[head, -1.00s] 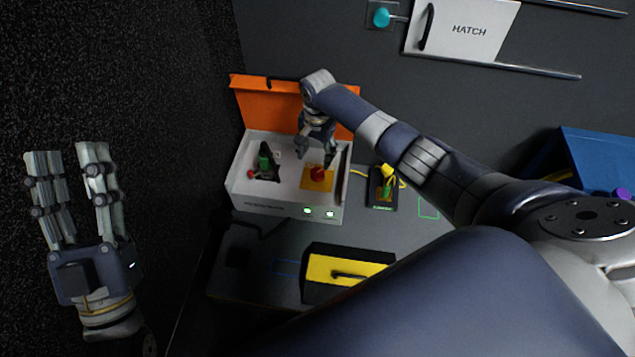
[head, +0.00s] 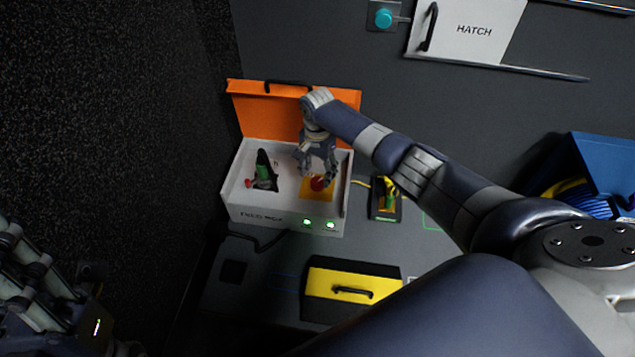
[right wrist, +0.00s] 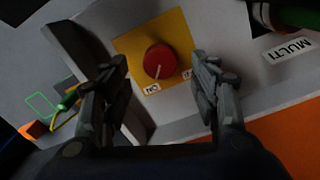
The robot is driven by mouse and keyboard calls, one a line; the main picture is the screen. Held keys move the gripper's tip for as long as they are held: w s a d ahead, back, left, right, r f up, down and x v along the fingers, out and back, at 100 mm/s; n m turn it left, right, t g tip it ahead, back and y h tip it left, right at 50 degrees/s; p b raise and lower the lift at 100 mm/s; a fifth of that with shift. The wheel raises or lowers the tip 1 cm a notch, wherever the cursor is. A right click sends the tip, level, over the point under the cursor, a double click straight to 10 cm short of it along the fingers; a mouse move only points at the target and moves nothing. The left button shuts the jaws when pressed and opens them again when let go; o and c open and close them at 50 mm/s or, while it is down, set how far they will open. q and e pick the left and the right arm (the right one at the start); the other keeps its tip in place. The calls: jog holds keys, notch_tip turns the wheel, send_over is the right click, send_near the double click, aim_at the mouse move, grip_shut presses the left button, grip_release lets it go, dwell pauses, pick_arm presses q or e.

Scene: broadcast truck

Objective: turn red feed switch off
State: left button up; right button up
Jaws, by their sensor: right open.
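The red feed switch (head: 318,183) is a round red knob on a yellow plate (head: 312,193) inside the open white box (head: 290,213) with an orange lid (head: 255,105). In the right wrist view the red knob (right wrist: 159,61) has a pale pointer mark aimed toward a label that seems to read "NO" upside down, at its lower left. My right gripper (head: 318,178) is open above the knob. In the right wrist view its fingers (right wrist: 160,85) stand on either side of the knob, apart from it. My left gripper (head: 40,295) is at the lower left, partly cut off; its finger opening is unclear.
A green-handled lever (head: 264,165) with a small red knob stands in the box's left half. Two green lights glow on its front. A yellow-and-black device (head: 385,198) sits right of the box. A yellow-fronted drawer (head: 352,285) is in front. A hatch (head: 468,30) is behind.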

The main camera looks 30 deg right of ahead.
aim_at(317, 182)
jog(key=shift+f+b, duration=0.7)
jog(key=shift+f, duration=1.2)
jog(key=c, duration=1.1)
